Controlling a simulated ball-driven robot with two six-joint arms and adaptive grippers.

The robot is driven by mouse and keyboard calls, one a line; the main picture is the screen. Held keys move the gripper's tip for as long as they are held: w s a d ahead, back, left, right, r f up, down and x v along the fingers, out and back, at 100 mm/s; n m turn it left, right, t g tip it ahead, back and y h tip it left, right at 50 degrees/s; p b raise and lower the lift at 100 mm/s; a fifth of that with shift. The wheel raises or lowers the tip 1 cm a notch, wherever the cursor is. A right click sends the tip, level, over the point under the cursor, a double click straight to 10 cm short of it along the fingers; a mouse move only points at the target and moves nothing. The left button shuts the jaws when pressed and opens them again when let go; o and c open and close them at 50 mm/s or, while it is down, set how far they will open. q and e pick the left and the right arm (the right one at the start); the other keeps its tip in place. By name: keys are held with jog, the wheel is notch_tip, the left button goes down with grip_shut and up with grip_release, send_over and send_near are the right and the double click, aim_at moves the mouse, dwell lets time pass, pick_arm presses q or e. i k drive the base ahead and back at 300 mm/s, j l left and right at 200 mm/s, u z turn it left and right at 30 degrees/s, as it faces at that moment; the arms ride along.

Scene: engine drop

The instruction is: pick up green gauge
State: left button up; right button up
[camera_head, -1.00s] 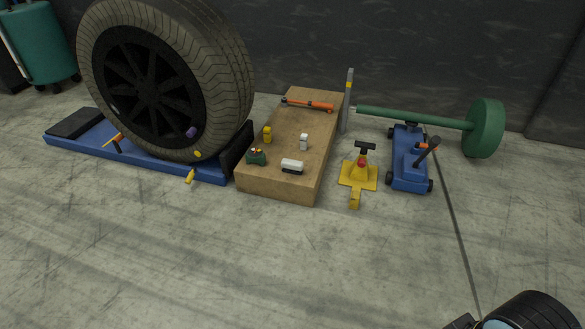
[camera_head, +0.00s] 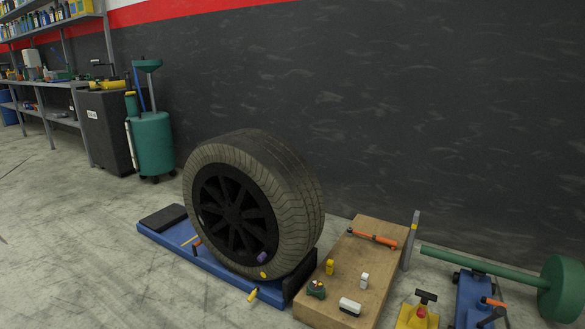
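A small green object (camera_head: 316,289), which looks like the green gauge, sits on the front left part of a low wooden block (camera_head: 371,267). A small yellow item (camera_head: 329,267) stands behind it. A small white item (camera_head: 364,281) and a white-and-black item (camera_head: 349,306) lie to its right. An orange tool (camera_head: 373,239) lies at the back of the block. Neither of my grippers shows in the head view now.
A large tyre (camera_head: 255,205) stands on a blue platform (camera_head: 215,268) left of the block. A yellow jack (camera_head: 418,312), a blue jack (camera_head: 476,300) and a green bar with a disc (camera_head: 561,292) are at right. A green tank (camera_head: 153,143) and shelving stand back left. Floor at front left is clear.

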aim_at(316, 288)
jog(key=u, duration=0.4)
jog(key=i+l+u, duration=0.15)
jog(key=l+u, duration=0.2)
jog(key=i+l+u, duration=0.15)
jog(key=u, duration=0.15)
jog(key=l+u, duration=0.35)
jog(key=i+l, duration=0.1)
jog(key=l, duration=0.6)
jog(key=i+l+u, duration=0.15)
jog(key=l, duration=1.25)
jog(key=u, duration=0.05)
